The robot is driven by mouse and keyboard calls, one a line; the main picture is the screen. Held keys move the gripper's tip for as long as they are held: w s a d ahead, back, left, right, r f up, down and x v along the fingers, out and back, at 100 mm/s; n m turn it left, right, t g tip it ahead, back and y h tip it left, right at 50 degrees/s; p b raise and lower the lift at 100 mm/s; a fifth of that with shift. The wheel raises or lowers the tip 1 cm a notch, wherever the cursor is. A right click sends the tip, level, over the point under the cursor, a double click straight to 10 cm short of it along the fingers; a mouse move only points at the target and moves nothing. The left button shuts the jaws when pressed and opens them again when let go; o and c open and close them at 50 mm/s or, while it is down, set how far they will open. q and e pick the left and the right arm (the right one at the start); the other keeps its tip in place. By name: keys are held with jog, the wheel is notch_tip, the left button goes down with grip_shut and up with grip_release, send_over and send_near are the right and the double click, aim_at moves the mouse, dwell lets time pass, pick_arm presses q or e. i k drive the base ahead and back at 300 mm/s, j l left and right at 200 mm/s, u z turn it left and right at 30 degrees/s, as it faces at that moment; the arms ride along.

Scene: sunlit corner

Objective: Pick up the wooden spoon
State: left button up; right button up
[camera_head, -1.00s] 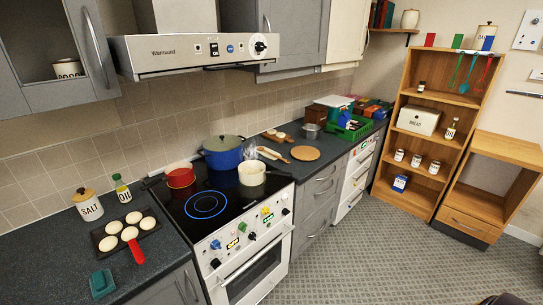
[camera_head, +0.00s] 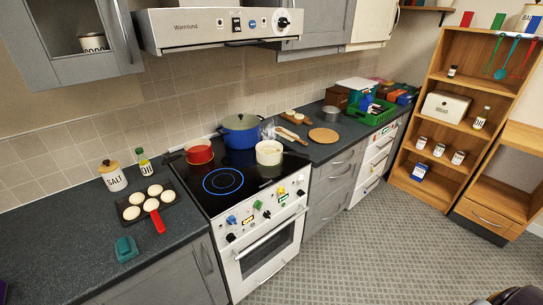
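I cannot make out a wooden spoon for certain. A pale, long wooden item (camera_head: 290,136) lies on the counter right of the stove. It looks like a rolling pin or a spoon, too small to tell which. It lies between the cream pot (camera_head: 269,153) and a round wooden board (camera_head: 324,135). Neither gripper can be made out. A dark shape shows at the bottom right edge, and I cannot tell what it is.
The stove (camera_head: 255,215) bears a red pot (camera_head: 199,152) and a blue pot (camera_head: 240,132). A black tray (camera_head: 131,222) with several round pale pieces lies on the left counter. A wooden shelf unit (camera_head: 437,68) stands right. The grey floor (camera_head: 380,250) is clear.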

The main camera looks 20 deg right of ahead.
aim_at(303, 143)
jog(key=i+l+u, duration=0.2)
jog(key=l+u, duration=0.25)
jog(key=l, duration=0.95)
jog(key=l+u, duration=0.4)
jog(key=l, duration=1)
